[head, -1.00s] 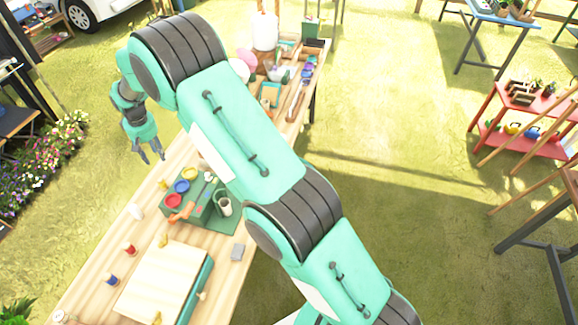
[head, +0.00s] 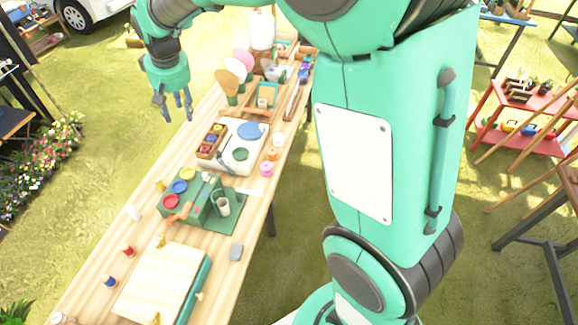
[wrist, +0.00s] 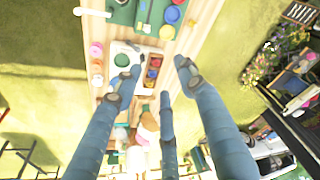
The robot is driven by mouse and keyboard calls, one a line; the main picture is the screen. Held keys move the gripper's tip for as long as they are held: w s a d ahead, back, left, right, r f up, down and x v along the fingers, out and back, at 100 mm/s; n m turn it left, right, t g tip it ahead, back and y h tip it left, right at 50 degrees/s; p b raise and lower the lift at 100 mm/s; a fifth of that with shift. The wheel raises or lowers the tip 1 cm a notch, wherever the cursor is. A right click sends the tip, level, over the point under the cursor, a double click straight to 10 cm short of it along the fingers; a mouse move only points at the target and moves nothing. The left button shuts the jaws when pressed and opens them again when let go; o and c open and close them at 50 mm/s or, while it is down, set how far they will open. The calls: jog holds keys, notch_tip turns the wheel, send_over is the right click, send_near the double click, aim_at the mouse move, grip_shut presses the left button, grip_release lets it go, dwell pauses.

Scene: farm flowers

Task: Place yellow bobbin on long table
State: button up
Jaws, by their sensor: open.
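A small yellow piece that looks like the yellow bobbin (head: 160,185) stands on the long wooden table (head: 85,307), near its left edge, beside the green box with colored dishes. My gripper (head: 178,112) is in the air over the table's far left side, fingers spread and pointing down, with nothing between them. In the wrist view my gripper (wrist: 158,75) also has its fingers apart and empty, with the table beneath.
A red bobbin (head: 128,250), a blue bobbin (head: 110,281) and a white one (head: 133,212) stand along the left edge. The green box (head: 200,207), a white machine (head: 237,160) and a flat board (head: 160,285) fill the middle.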

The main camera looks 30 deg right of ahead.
jog(key=s+d+r+m+t, duration=0.1)
jog(key=s+d+r, duration=0.25)
jog(key=s, duration=0.55)
jog(key=s+d+r, duration=0.3)
jog(key=s+d, duration=0.1)
jog(key=s, duration=0.6)
jog(key=s+d+r+m+t, duration=0.1)
jog(key=s+d+r, duration=0.25)
jog(key=s, duration=0.55)
jog(key=s+d+f, duration=0.1)
jog(key=s, duration=0.4)
jog(key=s+d+f, duration=0.1)
jog(key=s+f, duration=0.1)
jog(key=s, duration=0.4)
jog(key=shift+d+f+h, duration=0.3)
jog(key=shift+f, duration=0.1)
notch_tip(320, 180, down, 5)
jog(key=b, duration=0.5)
